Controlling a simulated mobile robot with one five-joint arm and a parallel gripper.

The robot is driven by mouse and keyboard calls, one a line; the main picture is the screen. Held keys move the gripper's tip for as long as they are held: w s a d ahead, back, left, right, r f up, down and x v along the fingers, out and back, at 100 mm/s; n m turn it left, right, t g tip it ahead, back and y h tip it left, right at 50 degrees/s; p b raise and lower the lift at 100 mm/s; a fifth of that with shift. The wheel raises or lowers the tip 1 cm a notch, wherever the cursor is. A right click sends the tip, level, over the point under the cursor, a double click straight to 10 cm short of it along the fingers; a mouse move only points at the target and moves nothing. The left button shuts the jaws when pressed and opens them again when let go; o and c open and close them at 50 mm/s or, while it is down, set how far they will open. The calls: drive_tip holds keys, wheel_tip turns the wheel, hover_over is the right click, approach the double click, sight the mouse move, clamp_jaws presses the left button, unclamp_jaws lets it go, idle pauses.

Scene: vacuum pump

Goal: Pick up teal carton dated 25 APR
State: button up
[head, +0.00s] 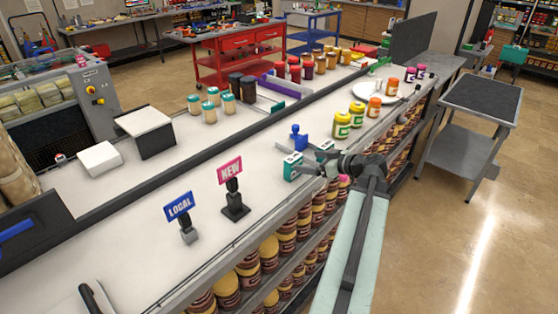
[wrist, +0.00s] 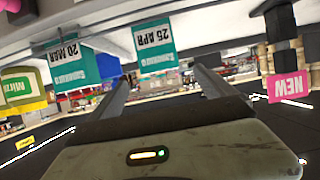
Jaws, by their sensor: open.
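The teal carton dated 25 APR (wrist: 153,46) appears upside down in the wrist view, straight ahead between my fingertips. In the head view it seems to be the left teal carton (head: 292,167), standing on the white counter near its front edge. A second teal carton, dated 20 MAR (wrist: 70,65), is to its left in the wrist view and behind my gripper in the head view (head: 325,150). My gripper (head: 308,170) is open and empty, close to the 25 APR carton. I cannot tell whether the fingertips reach past its near face.
A blue stamp-like object (head: 298,138) stands behind the cartons. The pink NEW sign (head: 231,170) and blue LOCAL sign (head: 180,206) stand to the left. Yellow-green jars (head: 342,124) stand to the right. Shelves of jars (head: 268,252) fill the counter front.

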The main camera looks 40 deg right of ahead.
sight(297, 159)
drive_tip(key=shift+w, duration=0.55)
drive_tip(key=b+x, duration=0.3)
drive_tip(key=x, duration=0.5)
drive_tip(key=shift+d, duration=0.1)
drive_tip(key=shift+s+r, duration=0.1)
drive_tip(key=c, duration=1.4)
